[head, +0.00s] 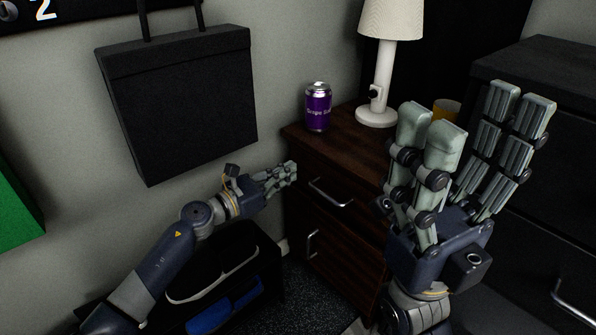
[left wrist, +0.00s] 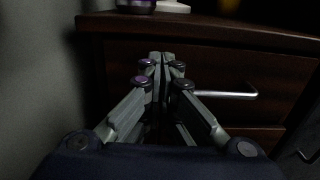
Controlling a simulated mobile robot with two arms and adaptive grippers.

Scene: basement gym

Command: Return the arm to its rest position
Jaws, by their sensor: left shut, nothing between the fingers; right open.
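My left arm reaches in from the left in the head view. Its left gripper (head: 290,168) is in front of the dark wooden cabinet (head: 356,128), near the top drawer and left of its handle (head: 330,194). In the left wrist view the left gripper (left wrist: 160,56) is shut and empty, its fingertips together against the view of the drawer front; whether they touch it I cannot tell. My right gripper (head: 475,105) is large in the right foreground, pointing up, with its fingers spread open and nothing between them. It hides part of the cabinet.
A purple can (head: 318,108) and a white lamp (head: 379,82) stand on the cabinet top. A yellow object (head: 447,108) shows behind my right fingers. A black bag (head: 185,100) hangs on the wall. A black box (head: 262,262) holds a blue item below my left arm. Dark drawers (head: 545,150) stand right.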

